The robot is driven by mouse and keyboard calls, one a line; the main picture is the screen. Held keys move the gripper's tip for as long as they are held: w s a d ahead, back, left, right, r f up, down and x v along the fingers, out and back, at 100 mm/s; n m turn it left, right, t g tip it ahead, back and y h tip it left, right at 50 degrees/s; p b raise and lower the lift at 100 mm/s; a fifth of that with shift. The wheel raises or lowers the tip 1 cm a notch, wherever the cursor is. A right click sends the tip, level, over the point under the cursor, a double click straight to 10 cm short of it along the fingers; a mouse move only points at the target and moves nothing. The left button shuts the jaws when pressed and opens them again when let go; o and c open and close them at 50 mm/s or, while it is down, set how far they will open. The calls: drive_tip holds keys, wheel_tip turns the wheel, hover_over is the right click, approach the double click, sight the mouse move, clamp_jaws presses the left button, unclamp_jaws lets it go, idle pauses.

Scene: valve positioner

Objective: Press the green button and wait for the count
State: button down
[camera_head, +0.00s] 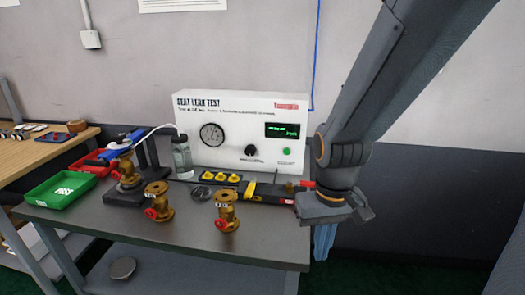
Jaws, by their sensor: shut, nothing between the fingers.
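The white test box (240,115), labelled SEAT LEAK TEST, stands at the back of the grey table. Its small green button (287,151) is at the lower right of the front panel, below a dark display (287,130) with green text too small to read. My gripper (312,190) is shut and empty, in front of the box's lower right corner. It appears lower than the button and to its right, apart from it in the picture. The fingertips are hard to make out against the things behind. The button is in plain view.
A round gauge (212,134) and black knob (251,151) are on the panel. Brass valves (159,202) stand along the table front, one at the left on a black stand. A water bottle (182,158), yellow parts (221,177) and a green tray (60,190) are nearby.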

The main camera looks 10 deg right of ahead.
sight(287, 152)
drive_tip(key=shift+d, duration=0.1)
drive_tip(key=shift+w, duration=0.1)
drive_tip(key=w+n+t+y+p, duration=0.1)
drive_tip(key=w+n+t+p, duration=0.2)
drive_tip(key=w, duration=0.6)
drive_tip(key=w+r+n+t+y+p, duration=0.1)
drive_tip(key=w+n+t+p, duration=0.3)
drive_tip(key=w+n+p, duration=0.2)
drive_tip(key=w+n+t+y+p, duration=0.1)
drive_tip(key=w+n+t+p, duration=0.2)
drive_tip(key=w+n, duration=0.4)
drive_tip(key=shift+w+d+r+t+p, duration=0.15)
drive_tip(key=shift+w+p, duration=0.1)
drive_tip(key=shift+w, duration=0.8)
drive_tip(key=shift+w+a+t+p, duration=0.1)
drive_tip(key=shift+w+p, duration=0.2)
drive_tip(key=shift+w, duration=0.8)
drive_tip(key=shift+w+d+r+t+p, duration=0.15)
drive_tip(key=shift+w+p, duration=0.1)
drive_tip(key=shift+w, duration=0.8)
drive_tip(key=shift+w+a+n+t+y+p, duration=0.25)
drive_tip(key=shift+a+n+y, duration=0.15)
drive_tip(key=shift+n, duration=0.3)
drive_tip(key=shift+w+a+n+t+y+p, duration=0.25)
drive_tip(key=shift+n+y, duration=0.25)
drive_tip(key=shift+n, duration=0.2)
